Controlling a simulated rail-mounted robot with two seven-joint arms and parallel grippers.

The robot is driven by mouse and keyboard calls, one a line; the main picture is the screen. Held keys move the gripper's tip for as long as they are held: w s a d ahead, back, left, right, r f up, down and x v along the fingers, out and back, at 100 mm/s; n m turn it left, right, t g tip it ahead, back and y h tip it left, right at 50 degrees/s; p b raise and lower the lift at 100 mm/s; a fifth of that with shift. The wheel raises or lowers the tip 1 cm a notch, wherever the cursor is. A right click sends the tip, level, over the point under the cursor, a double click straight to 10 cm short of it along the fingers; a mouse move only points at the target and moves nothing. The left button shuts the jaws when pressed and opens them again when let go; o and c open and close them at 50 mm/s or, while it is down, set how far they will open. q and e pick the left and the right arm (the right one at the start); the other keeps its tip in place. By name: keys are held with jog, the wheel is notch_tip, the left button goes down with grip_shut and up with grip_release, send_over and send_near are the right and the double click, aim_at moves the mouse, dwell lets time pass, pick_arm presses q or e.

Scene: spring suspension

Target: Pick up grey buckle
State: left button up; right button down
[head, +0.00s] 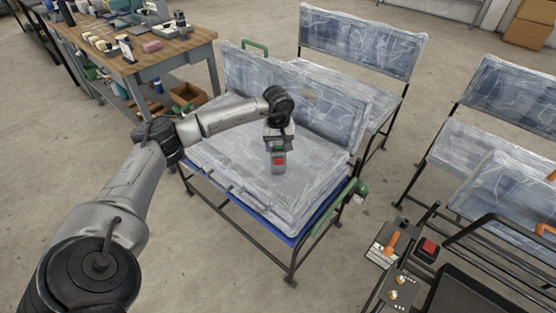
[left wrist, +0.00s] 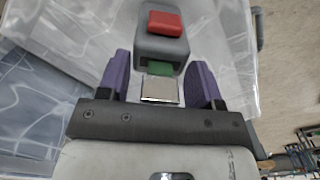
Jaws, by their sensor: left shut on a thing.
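The grey buckle (head: 279,168), with a red button, is over the plastic-wrapped seat cushion in the head view. In the left wrist view the buckle (left wrist: 165,47) points away from my gripper, with a green part at its near end and a shiny metal plate close to the palm. My left gripper (head: 278,148) is shut on the buckle from above; its purple fingers (left wrist: 160,72) flank the buckle's near end. Whether the buckle touches the cushion I cannot tell. My right gripper is not in view.
The wrapped seat (head: 232,158) has an upright back behind my gripper and stands on a blue-edged frame (head: 265,229). Other wrapped seats (head: 362,45) stand behind and right. A wooden workbench (head: 165,50) is at upper left. A control panel (head: 390,248) is at lower right.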

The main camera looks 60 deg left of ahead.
pick_arm(q)
jog(key=c, duration=0.7)
